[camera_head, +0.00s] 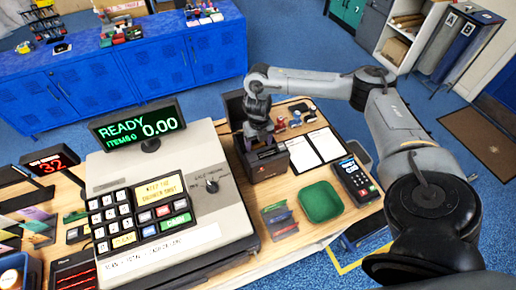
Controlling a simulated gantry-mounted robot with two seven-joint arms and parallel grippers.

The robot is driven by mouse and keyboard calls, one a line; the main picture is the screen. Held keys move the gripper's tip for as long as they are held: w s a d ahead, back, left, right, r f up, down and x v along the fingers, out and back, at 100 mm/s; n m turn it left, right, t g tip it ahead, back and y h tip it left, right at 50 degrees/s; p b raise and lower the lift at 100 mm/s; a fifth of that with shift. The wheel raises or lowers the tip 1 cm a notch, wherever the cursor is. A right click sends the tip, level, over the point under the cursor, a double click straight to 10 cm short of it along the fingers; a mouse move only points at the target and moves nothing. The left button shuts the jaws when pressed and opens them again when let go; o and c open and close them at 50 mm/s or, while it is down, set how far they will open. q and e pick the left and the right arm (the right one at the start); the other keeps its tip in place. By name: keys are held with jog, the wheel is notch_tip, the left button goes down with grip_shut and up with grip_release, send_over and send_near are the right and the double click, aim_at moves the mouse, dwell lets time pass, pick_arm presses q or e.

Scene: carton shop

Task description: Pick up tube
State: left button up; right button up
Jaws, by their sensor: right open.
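My right arm reaches in from the right, across the back of the wooden counter. Its gripper (260,138) points down over or just behind a dark box-shaped device (268,163), right of the large cash register. The gripper is open; its fingertips are small and partly lost against the dark device. I cannot tell whether it touches the device. I cannot make out a tube for certain; several small items (295,118) lie just right of the gripper, too small to identify. My left gripper is not in view.
The cash register (205,160) fills the counter's left half. Right of the gripper are white paper sheets (315,148), a card terminal (356,180) and a green tray (320,201). Coloured cards (278,220) lie in front. A blue cabinet (120,75) stands behind.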

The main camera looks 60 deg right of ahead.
aim_at(259, 146)
jog(key=shift+f, duration=0.75)
jog(key=c, duration=0.8)
jog(key=shift+r, duration=0.1)
jog(key=shift+r, duration=0.2)
notch_tip(259, 146, up, 2)
jog(key=shift+r, duration=0.15)
notch_tip(259, 146, up, 7)
jog(key=p, duration=0.4)
